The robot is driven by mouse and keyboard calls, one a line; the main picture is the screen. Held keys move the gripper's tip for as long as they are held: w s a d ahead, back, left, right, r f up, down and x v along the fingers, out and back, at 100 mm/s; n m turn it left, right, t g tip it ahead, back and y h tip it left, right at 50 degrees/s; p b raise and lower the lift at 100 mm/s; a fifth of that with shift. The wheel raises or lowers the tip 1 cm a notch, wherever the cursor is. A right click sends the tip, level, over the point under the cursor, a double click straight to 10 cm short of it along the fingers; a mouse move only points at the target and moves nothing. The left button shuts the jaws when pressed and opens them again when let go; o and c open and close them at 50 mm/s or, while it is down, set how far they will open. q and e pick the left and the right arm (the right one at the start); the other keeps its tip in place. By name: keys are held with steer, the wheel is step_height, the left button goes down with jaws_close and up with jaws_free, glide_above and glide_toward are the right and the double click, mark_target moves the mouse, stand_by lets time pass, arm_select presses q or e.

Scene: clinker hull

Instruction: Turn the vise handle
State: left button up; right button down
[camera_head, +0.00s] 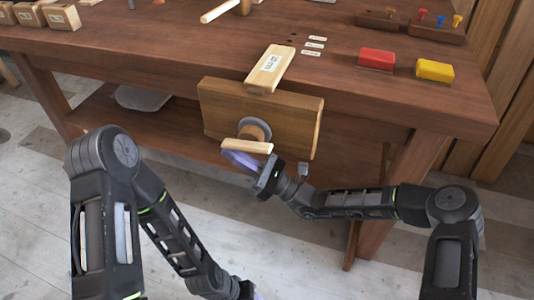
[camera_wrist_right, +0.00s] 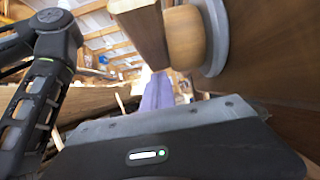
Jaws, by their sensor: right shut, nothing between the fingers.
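The vise has a broad wooden front jaw (camera_head: 300,118) on the front of the workbench. A round wooden hub (camera_head: 256,127) with a grey ring sits on it, and the pale wooden handle bar (camera_head: 246,146) crosses in front, nearly level. In the right wrist view, the handle (camera_wrist_right: 143,28) and hub (camera_wrist_right: 185,38) are at upper middle. My right gripper (camera_head: 238,160) is shut and empty, its purple fingers just below the handle; touching or apart is unclear. The fingers also show in the right wrist view (camera_wrist_right: 158,92). My left gripper (camera_head: 250,292) shows only partly at the bottom edge.
A labelled wooden block (camera_head: 270,68) lies at the bench edge above the vise. A red block (camera_head: 377,59) and a yellow block (camera_head: 435,71) are on the benchtop (camera_head: 340,85) to the right. A bench leg (camera_head: 398,190) stands right of the vise, behind my right arm.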

steer(key=shift+a+r, duration=0.1)
steer(key=shift+r, duration=0.2)
step_height(320, 180, down, 14)
steer(key=d+b, duration=0.2)
steer(key=b, duration=0.1)
steer(key=shift+s+d+f+b, duration=0.15)
steer(key=shift+s+f+b, duration=0.1)
steer(key=shift+s+b, duration=0.1)
